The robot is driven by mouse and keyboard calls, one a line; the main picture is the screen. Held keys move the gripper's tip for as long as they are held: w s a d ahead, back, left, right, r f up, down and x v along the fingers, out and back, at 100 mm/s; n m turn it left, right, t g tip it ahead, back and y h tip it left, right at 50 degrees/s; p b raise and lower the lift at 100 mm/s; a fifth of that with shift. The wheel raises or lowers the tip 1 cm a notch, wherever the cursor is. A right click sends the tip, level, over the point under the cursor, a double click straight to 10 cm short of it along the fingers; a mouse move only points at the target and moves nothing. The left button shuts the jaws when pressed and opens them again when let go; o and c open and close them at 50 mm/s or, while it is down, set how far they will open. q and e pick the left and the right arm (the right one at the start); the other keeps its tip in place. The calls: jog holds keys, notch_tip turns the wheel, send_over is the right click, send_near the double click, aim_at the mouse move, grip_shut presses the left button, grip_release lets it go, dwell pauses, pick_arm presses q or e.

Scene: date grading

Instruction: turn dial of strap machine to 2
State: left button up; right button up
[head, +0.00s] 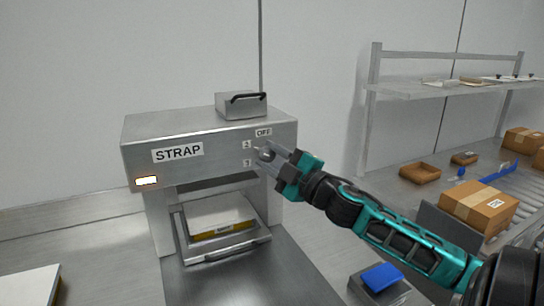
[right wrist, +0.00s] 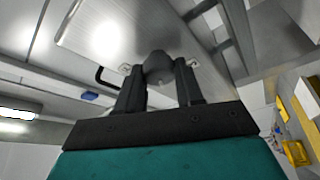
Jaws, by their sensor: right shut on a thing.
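The strap machine (head: 215,135) is a grey metal box with a "STRAP" label and a lit orange lamp at its lower left. Its dial (head: 266,153) is a small round grey knob on the right of the front face, with an "OFF" label above and number labels on its left. My right gripper (head: 268,156) is shut on the dial, and in the right wrist view the knob (right wrist: 158,68) sits between the fingers. The fingers hide part of the dial, so I cannot tell its setting. My left gripper is not in view.
A tray with a white-topped box (head: 222,215) sits in the machine's opening. A lidded metal box with a black handle (head: 242,106) stands on top. At right are a shelf (head: 440,90), cardboard boxes (head: 480,207) and a blue item (head: 382,277) on a grey stand.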

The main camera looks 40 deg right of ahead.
jog(key=o, duration=1)
jog(key=shift+c, duration=0.2)
jog(key=shift+o, duration=0.4)
jog(key=shift+s+f, duration=0.25)
jog(key=shift+s, duration=0.35)
jog(key=s+f, duration=0.2)
jog(key=s, duration=0.9)
jog(key=shift+s+d, duration=0.2)
jog(key=shift+s, duration=0.05)
